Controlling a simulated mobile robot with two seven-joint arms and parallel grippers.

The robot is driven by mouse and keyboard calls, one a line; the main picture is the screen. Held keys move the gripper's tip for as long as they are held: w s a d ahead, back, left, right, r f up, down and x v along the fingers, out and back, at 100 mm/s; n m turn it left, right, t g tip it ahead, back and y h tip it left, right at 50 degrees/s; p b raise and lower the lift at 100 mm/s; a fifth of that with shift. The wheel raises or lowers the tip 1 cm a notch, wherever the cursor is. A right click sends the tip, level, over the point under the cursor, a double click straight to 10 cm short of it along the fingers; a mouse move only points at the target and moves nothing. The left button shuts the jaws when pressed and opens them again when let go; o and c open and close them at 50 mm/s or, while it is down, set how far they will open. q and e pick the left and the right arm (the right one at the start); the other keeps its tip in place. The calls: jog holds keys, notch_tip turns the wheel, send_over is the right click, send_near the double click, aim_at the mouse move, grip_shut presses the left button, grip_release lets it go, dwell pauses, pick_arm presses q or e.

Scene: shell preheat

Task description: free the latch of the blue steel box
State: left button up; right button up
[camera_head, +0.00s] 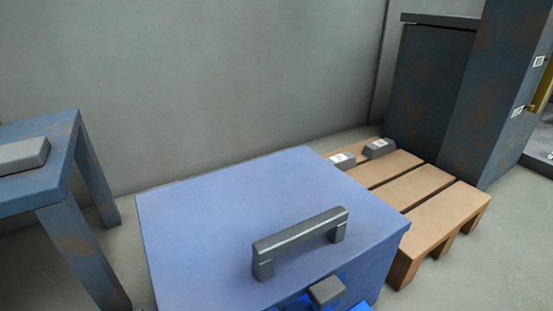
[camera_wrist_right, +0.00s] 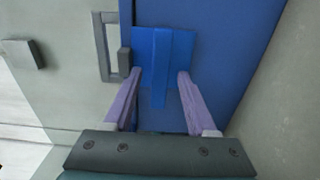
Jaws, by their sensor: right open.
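The blue steel box (camera_head: 190,240) stands in the middle foreground of the head view, its lid shut. A dark grey bar handle (camera_head: 300,240) is on the lid; it also shows in the right wrist view (camera_wrist_right: 101,48). A small grey block (camera_head: 327,290) sits at the lid's front edge, with bright blue parts just below it. In the right wrist view, a bright blue plate with a raised strip (camera_wrist_right: 160,65) lies on the box's blue face. My right gripper (camera_wrist_right: 158,78) is open, its pale purple fingers either side of the strip. Contact is unclear. My left gripper is out of view.
A wooden pallet (camera_head: 430,205) with two grey blocks (camera_head: 379,148) lies right of the box, before a dark rusty cabinet (camera_head: 430,90). A blue worn table (camera_head: 60,185) with a grey slab (camera_head: 22,156) stands at left. A grey wall (camera_head: 220,80) is behind.

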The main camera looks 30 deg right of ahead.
jog(key=s, duration=0.8)
jog(key=shift+s+d, duration=0.15)
jog(key=shift+d, duration=0.25)
